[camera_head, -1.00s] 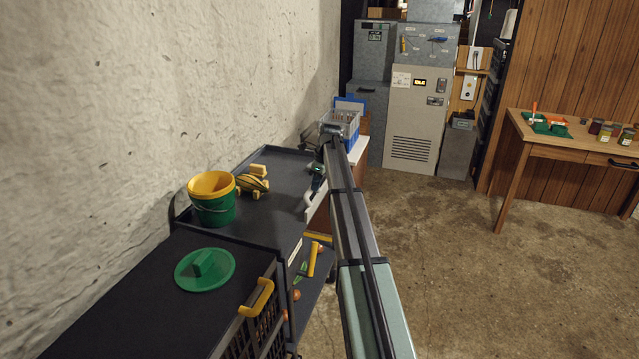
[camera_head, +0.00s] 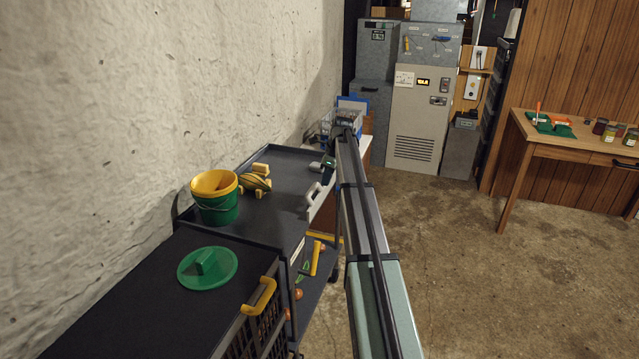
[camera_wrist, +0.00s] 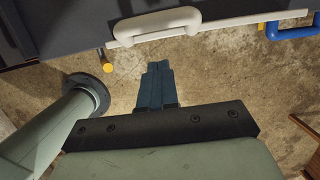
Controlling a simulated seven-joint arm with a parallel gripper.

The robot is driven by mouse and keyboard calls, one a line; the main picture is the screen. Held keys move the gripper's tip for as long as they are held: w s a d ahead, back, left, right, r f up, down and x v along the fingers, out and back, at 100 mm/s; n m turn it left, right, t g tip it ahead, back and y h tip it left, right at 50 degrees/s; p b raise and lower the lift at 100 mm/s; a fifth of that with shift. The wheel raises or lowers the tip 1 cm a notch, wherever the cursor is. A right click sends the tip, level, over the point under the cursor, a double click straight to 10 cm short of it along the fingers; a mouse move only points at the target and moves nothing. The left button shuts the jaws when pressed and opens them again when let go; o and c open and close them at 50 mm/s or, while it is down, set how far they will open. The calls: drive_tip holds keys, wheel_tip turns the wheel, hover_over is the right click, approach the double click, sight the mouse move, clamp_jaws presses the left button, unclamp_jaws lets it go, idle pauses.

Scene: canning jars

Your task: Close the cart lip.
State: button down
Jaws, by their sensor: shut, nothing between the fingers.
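The dark cart (camera_head: 277,190) stands along the wall. A pale lip with a white handle (camera_head: 314,196) runs at its right edge, and I cannot tell the lip's exact angle. The white handle (camera_wrist: 158,27) and the pale lip strip (camera_wrist: 225,25) also show at the top of the wrist view. My gripper (camera_head: 328,170) is just beyond the handle, partly hidden by my arm. In the wrist view its blue-grey fingers (camera_wrist: 156,70) are together and empty, pointing toward the handle with floor visible between them.
A green and yellow bucket (camera_head: 215,197) and a yellow striped object (camera_head: 256,182) stand on the cart. A green lid (camera_head: 207,267) lies on the nearer dark surface. A wire basket (camera_head: 343,122) is beyond my gripper. The floor (camera_head: 460,270) at right is clear.

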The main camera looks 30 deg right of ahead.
drive_tip(key=v, duration=0.9)
drive_tip(key=shift+w+a+r, duration=0.2)
drive_tip(key=shift+w+r, duration=0.05)
drive_tip(key=shift+r, duration=0.05)
